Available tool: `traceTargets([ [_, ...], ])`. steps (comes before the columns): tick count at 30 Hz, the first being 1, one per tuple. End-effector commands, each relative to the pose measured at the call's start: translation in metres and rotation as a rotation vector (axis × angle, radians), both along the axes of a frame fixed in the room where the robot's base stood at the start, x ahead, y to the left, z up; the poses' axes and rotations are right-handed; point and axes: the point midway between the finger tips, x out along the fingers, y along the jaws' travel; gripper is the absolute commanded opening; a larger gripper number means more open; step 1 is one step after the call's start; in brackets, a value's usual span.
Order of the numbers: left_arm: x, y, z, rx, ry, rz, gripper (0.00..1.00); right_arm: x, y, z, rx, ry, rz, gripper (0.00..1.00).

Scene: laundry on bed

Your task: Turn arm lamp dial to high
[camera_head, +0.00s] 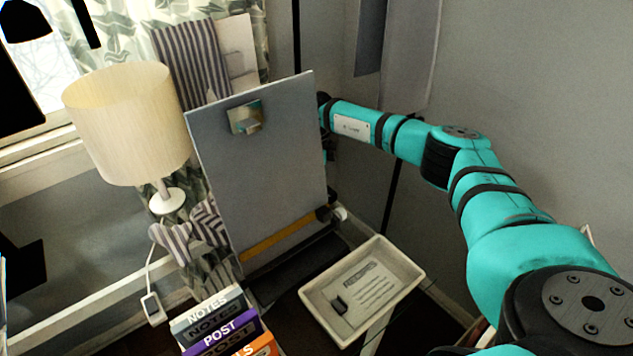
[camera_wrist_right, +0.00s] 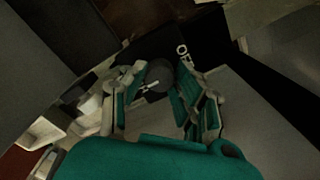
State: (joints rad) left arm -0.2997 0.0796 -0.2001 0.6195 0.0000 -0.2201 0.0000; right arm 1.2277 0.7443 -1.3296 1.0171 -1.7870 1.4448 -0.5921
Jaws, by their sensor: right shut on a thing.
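In the right wrist view, a dark round dial (camera_wrist_right: 159,76) with a pale pointer line sits between the fingers of my right gripper (camera_wrist_right: 161,92). The fingers are shut on its sides. White lettering, partly covered and seemingly "OFF", shows just beyond the dial; the pointer lies away from it, toward the picture's left. No "high" mark can be read. In the head view my right arm (camera_head: 500,205) reaches in from the right, and its gripper is hidden behind an upright grey board. My left gripper is in neither view.
The grey board (camera_head: 262,185) with a metal clip stands in mid-view. A cream-shaded lamp (camera_head: 130,125) stands left of it. A shallow white tray (camera_head: 405,297) and several upright books (camera_head: 222,325) are in front. A grey wall (camera_head: 540,90) bounds the right.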

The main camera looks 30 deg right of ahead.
Motion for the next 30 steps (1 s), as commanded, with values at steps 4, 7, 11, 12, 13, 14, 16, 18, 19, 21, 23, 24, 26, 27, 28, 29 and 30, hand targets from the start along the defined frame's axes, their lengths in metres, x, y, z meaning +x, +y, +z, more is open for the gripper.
traceTargets([
  [4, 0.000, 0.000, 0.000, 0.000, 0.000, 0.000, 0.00, 0.002, -0.001, 0.002, 0.000, -0.007, -0.004, 0.00],
  [7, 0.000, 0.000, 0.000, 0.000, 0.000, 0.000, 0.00, 0.002, -0.001, 0.002, 0.000, -0.007, -0.003, 0.00],
  [11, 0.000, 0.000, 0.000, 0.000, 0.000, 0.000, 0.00, 0.002, -0.001, 0.002, 0.000, -0.007, -0.003, 0.44],
  [12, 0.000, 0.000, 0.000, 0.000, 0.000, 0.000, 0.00, 0.001, -0.001, 0.002, 0.000, -0.006, -0.002, 0.49],
  [13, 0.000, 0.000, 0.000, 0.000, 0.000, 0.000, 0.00, 0.001, -0.001, 0.002, 0.000, -0.006, -0.002, 0.53],
  [14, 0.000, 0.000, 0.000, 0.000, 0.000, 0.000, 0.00, 0.001, -0.001, 0.002, 0.001, -0.005, -0.002, 0.53],
  [16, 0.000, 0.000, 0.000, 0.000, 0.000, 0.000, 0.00, 0.001, -0.001, 0.001, 0.001, -0.003, -0.001, 0.53],
  [18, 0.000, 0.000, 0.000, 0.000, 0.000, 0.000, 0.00, 0.001, 0.000, 0.001, 0.000, -0.003, -0.001, 0.53],
  [19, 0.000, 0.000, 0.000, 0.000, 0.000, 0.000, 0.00, 0.001, 0.000, 0.001, 0.000, -0.003, 0.000, 0.53],
  [21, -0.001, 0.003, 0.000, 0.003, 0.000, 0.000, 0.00, 0.001, 0.000, 0.002, 0.000, -0.003, 0.000, 0.53],
  [23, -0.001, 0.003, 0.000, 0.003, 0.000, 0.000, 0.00, 0.001, 0.000, 0.005, 0.001, -0.003, 0.000, 0.53],
  [24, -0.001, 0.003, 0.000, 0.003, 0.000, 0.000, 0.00, 0.001, 0.000, 0.008, 0.001, -0.003, 0.000, 0.53],
  [26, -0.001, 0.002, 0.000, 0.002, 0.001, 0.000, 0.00, 0.001, 0.000, 0.016, 0.001, -0.005, 0.000, 0.53],
  [27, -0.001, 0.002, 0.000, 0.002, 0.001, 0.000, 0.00, 0.001, -0.001, 0.023, 0.002, -0.006, 0.000, 0.53],
  [28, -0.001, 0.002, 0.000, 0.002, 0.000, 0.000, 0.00, 0.001, -0.001, 0.029, 0.001, -0.006, 0.001, 0.53],
  [29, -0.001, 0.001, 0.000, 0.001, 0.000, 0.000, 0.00, 0.002, 0.000, 0.035, 0.002, -0.007, 0.001, 0.53],
  [30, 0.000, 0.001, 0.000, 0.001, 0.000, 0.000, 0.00, 0.001, 0.000, 0.044, 0.001, -0.006, 0.001, 0.53],
])
